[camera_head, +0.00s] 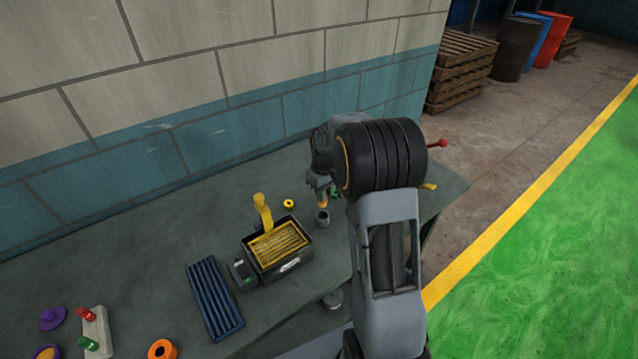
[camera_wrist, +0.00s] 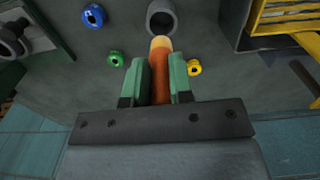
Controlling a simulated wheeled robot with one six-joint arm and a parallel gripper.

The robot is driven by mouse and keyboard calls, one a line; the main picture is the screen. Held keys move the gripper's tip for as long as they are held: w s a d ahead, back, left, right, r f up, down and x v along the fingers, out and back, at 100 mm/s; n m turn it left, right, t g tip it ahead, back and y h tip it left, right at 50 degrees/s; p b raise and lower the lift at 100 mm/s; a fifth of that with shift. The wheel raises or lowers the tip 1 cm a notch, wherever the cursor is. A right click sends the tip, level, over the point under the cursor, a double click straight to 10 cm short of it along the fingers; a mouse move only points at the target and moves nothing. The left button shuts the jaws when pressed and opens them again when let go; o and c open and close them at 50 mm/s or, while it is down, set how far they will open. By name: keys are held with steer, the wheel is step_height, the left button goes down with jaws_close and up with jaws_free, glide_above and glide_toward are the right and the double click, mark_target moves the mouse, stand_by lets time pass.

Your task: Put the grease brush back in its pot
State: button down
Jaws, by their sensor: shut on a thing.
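My gripper (camera_head: 322,191) is over the grey bench near its far right part. In the wrist view, its two green fingers (camera_wrist: 160,80) are shut on the grease brush (camera_wrist: 160,64), which has an orange body and a pale tip. The brush (camera_head: 323,203) also shows below the gripper in the head view. The pot (camera_head: 322,218) is a small grey open cylinder standing on the bench just below the brush. In the wrist view, the pot (camera_wrist: 149,20) is just beyond the pale tip. I cannot tell whether the tip touches the rim.
A black bin (camera_head: 290,266) with yellow slats stands left of the pot, beside a blue ribbed mat (camera_head: 214,298). Small yellow (camera_wrist: 194,67), green (camera_wrist: 116,59) and blue (camera_wrist: 93,16) rings lie around the pot. The block wall (camera_head: 240,120) runs behind the bench.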

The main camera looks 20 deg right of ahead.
steer(key=shift+a+f+b, duration=0.1)
steer(key=shift+f+b, duration=1)
steer(key=shift+f, duration=0.5)
steer(key=shift+s, duration=0.15)
steer(key=shift+f+b, duration=1.8)
steer(key=shift+f, duration=0.6)
stand_by(2.4)
stand_by(0.4)
steer(key=c, duration=0.9)
jaws_free()
